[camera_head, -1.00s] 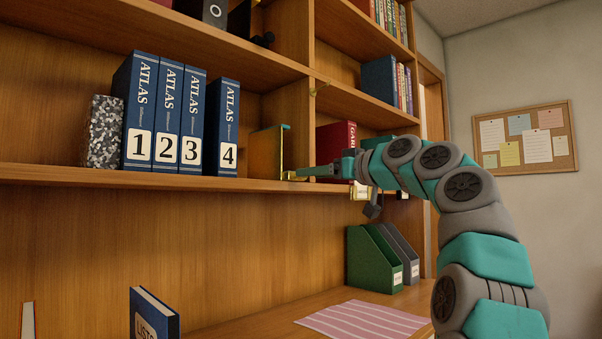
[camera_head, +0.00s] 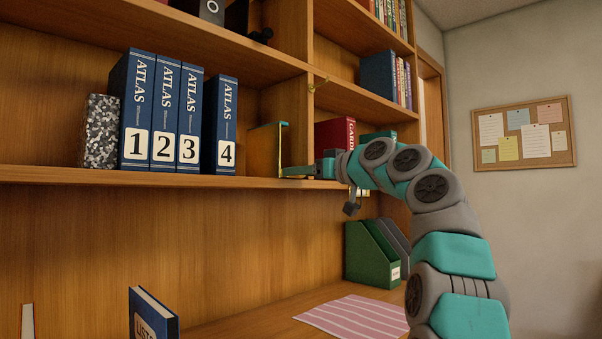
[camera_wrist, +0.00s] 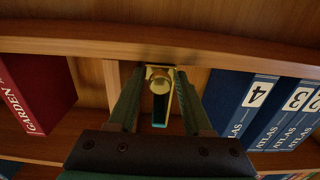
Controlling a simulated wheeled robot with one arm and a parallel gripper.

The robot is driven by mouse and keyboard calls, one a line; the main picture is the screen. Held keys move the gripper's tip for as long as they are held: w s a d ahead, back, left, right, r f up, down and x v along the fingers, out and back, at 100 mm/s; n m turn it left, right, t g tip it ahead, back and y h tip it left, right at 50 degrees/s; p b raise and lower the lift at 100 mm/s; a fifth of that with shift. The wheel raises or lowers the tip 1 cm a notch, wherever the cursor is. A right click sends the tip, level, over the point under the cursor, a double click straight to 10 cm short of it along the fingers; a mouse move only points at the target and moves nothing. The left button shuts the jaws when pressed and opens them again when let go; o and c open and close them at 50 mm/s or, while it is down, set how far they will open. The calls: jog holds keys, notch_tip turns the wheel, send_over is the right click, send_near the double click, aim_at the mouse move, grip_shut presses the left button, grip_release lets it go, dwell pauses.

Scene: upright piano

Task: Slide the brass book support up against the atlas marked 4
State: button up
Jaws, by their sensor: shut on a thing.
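The brass book support (camera_head: 266,150) stands upright on the shelf, to the right of the atlas marked 4 (camera_head: 220,125), with a gap between them. Atlases 1, 2 and 3 (camera_head: 163,110) stand upright further left, with a narrow gap before atlas 4. My gripper (camera_head: 318,169) reaches in from the right at the support's low brass handle. In the wrist view my gripper's fingers (camera_wrist: 160,82) are shut on the brass knob of the support (camera_wrist: 160,72), and atlas 4 (camera_wrist: 240,98) stands apart to the right. The fingers hide part of the handle.
A speckled block (camera_head: 100,132) stands left of atlas 1. A shelf divider (camera_head: 297,125) and a red book (camera_head: 335,134) are behind and right of my gripper. Green and grey file holders (camera_head: 372,255) stand on the desk below. The shelf between atlas 4 and the support is bare.

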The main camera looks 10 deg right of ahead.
grip_shut()
dwell(0.8)
jog(key=shift+s+a+f, duration=0.1)
jog(key=shift+a, duration=0.05)
jog(key=b, duration=0.6)
send_near(230, 168)
jog(key=w+a, duration=0.2)
jog(key=w, duration=0.3)
jog(key=shift+s+a+f, duration=0.1)
jog(key=shift+a, duration=0.25)
jog(key=o, duration=0.8)
grip_release()
jog(key=shift+a, duration=0.1)
